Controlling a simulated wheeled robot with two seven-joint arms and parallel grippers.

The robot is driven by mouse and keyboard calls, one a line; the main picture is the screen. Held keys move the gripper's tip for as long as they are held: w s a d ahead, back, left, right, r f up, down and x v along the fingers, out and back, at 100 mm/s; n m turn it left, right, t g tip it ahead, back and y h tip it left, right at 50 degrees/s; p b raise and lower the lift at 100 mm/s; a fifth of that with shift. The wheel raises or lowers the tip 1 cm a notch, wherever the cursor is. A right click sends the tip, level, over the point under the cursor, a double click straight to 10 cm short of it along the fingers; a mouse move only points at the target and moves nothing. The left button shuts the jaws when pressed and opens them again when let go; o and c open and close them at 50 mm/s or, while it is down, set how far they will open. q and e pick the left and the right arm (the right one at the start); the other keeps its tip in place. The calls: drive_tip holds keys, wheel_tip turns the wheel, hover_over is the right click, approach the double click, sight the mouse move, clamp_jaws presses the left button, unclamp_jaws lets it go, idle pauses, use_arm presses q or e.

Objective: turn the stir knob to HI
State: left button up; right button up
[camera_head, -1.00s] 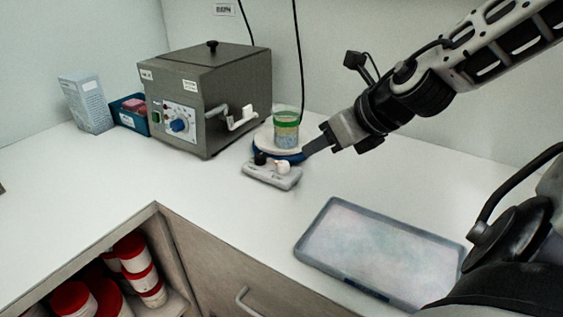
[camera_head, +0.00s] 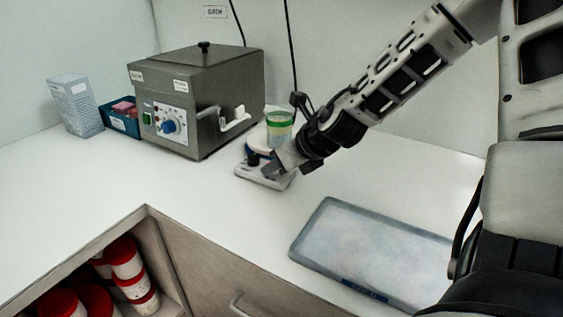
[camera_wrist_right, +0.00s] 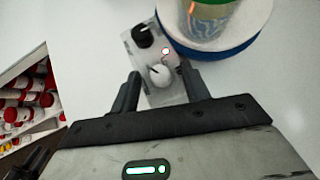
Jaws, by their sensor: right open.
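The stirrer's grey control box (camera_head: 250,174) stands on the counter in front of its round plate with a blue rim (camera_wrist_right: 228,49). In the right wrist view the box carries a black knob (camera_wrist_right: 143,36), a white knob (camera_wrist_right: 159,76) and a small lit red ring (camera_wrist_right: 166,51) beside them. I cannot read which knob is marked stir, nor any HI mark. My right gripper (camera_head: 273,170) is open over the box, one finger on each side of the white knob; I cannot tell whether they touch it. In the head view the gripper hides the white knob. My left gripper is not in view.
A green-banded beaker (camera_head: 279,128) stands on the round plate, close behind the gripper. A grey heated box (camera_head: 208,90) with a blue dial is at the back left. A shallow tray (camera_head: 365,250) lies at the right front. The counter's middle is clear.

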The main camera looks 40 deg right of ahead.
drive_tip(key=c, duration=1)
